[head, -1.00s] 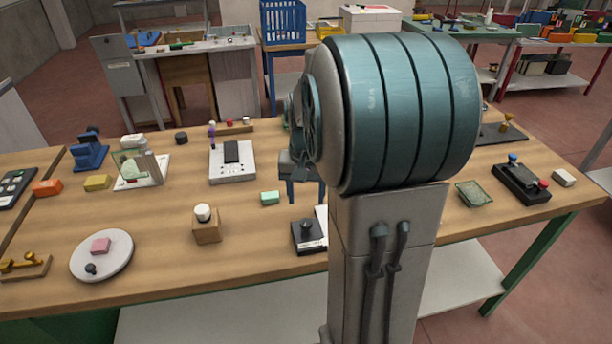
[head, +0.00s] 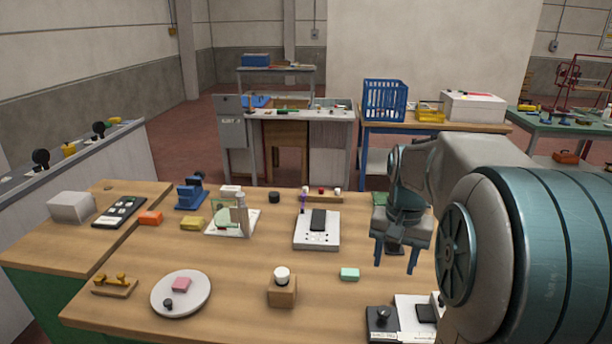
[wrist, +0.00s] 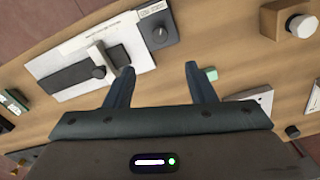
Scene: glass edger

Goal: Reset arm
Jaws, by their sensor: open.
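My gripper (head: 395,265) hangs above the right part of the wooden workbench (head: 235,270), its two dark blue fingers pointing down. In the wrist view my gripper (wrist: 158,80) has its fingers spread apart, with nothing between them. A mint-green block (head: 350,274) lies on the bench to the left of the fingers; in the wrist view it shows just beside the right finger (wrist: 211,74). My arm hides the right part of the bench in the head view.
Below the gripper is a white plate with a dark bar and a black knob box (wrist: 159,30). A white device (head: 317,230), a wooden block with a white knob (head: 282,290) and a round white plate (head: 181,306) stand left. Bare wood lies between them.

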